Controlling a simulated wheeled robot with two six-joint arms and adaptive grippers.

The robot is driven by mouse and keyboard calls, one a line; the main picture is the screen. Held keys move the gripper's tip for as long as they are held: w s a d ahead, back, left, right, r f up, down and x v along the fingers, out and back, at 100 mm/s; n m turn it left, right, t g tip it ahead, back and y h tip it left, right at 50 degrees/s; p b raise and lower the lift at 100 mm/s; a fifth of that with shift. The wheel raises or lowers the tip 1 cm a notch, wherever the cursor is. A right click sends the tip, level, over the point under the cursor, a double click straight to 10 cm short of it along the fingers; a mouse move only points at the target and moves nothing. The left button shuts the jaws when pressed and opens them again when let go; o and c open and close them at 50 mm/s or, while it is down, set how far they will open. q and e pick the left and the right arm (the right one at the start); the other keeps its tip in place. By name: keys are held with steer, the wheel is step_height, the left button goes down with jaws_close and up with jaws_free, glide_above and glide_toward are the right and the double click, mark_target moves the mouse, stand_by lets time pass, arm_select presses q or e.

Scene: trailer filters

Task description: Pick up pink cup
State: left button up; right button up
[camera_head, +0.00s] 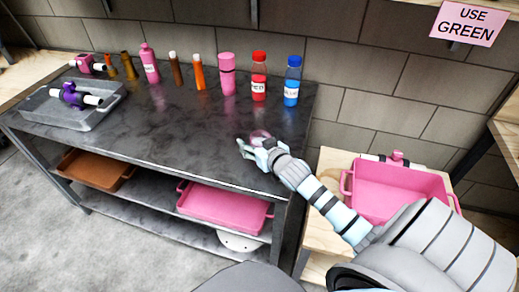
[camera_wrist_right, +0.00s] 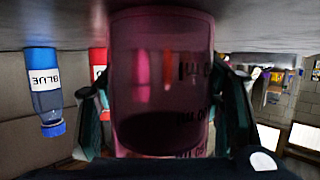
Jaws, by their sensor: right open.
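The pink cup (camera_head: 260,135) stands near the front right edge of the dark table (camera_head: 200,150). It is see-through pink and partly hidden by my right gripper (camera_head: 256,145) in the head view. In the right wrist view the picture is upside down, and the cup (camera_wrist_right: 162,70) fills the middle between the two dark fingers. The fingers are on either side of the cup and the gripper is open; whether they touch it I cannot tell. My left gripper is not in view.
A red bottle (camera_head: 259,78), a blue bottle (camera_head: 291,82) and a pink cylinder (camera_head: 227,75) stand behind the cup, with more containers to their left. A grey tray (camera_head: 60,114) sits at the far left. A pink bin (camera_head: 395,190) is at right. The table's middle is clear.

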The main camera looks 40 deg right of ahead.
steer(key=shift+s+r, duration=0.1)
steer(key=shift+s, duration=0.05)
steer(key=c, duration=1.3)
steer(key=shift+r, duration=0.15)
